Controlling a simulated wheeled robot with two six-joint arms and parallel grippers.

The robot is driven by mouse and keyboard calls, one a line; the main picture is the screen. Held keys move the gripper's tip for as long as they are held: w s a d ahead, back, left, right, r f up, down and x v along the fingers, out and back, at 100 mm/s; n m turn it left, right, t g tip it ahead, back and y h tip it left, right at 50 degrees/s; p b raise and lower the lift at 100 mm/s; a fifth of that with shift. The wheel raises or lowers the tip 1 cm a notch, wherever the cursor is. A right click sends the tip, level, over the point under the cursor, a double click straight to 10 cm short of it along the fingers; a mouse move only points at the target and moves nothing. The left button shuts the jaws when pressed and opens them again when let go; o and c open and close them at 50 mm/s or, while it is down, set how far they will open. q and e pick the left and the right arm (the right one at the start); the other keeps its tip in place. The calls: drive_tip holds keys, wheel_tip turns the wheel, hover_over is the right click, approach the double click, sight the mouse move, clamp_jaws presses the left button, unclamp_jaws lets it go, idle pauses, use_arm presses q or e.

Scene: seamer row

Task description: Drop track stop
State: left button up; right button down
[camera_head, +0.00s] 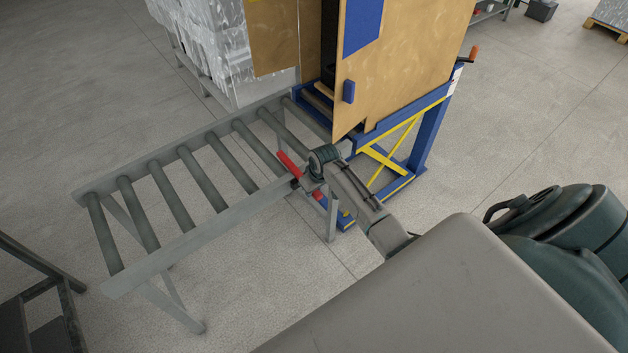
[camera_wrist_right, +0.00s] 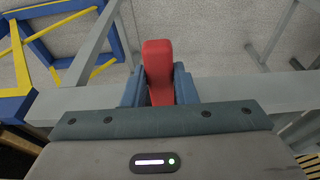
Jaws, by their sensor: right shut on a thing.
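The red track stop (camera_head: 292,165) is a bar at the near rail of the roller track (camera_head: 190,240), close to the machine end. Its red handle (camera_wrist_right: 158,65) stands between the two blue fingers of my right gripper (camera_wrist_right: 160,88) in the right wrist view. My right gripper (camera_head: 303,182) is shut on it, and the arm reaches in from the lower right. My left gripper is not in view.
A blue and yellow frame (camera_head: 432,125) carries a tan cabinet (camera_head: 400,60) at the track's far end. Wrapped stacks (camera_head: 215,50) stand behind the track. A dark metal frame (camera_head: 40,265) is at lower left. The rollers are empty.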

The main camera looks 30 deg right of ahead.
drive_tip(key=shift+r+g+p, duration=0.2)
drive_tip(key=shift+g+p, duration=0.3)
drive_tip(key=c, duration=1.2)
unclamp_jaws()
drive_tip(key=shift+o, duration=0.2)
drive_tip(key=shift+r, duration=0.1)
wheel_tip(320, 180, up, 11)
drive_tip(key=s+b, duration=0.1)
drive_tip(key=shift+s+f+b, duration=0.2)
drive_tip(key=shift+s+b, duration=0.15)
